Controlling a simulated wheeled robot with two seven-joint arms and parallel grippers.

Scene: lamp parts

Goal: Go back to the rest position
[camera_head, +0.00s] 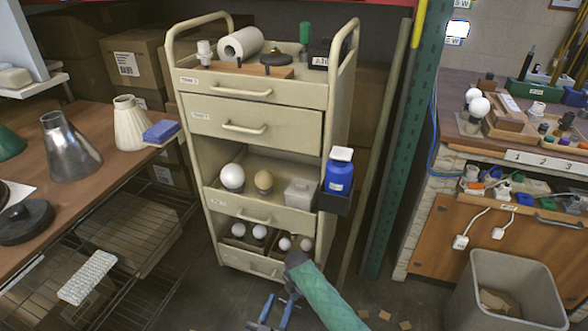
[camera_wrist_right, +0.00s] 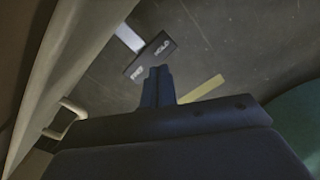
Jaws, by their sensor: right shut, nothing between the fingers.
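My right arm, in a green sleeve, comes in from the bottom of the head view, in front of the beige drawer cart (camera_head: 255,122). Its blue right gripper (camera_head: 270,314) hangs low over the floor, just in front of the cart's bottom drawer. In the right wrist view the two dark blue fingers of this gripper (camera_wrist_right: 157,86) are together with nothing between them. My left gripper and arm are not in view.
A wooden table (camera_head: 105,165) with lamp shades stands at left, a wire rack below it. A grey bin (camera_head: 505,290) and workbench (camera_head: 490,205) stand at right. A blue jar (camera_head: 340,175) sits at the cart's right side. A dark label (camera_wrist_right: 152,60) shows below the fingers.

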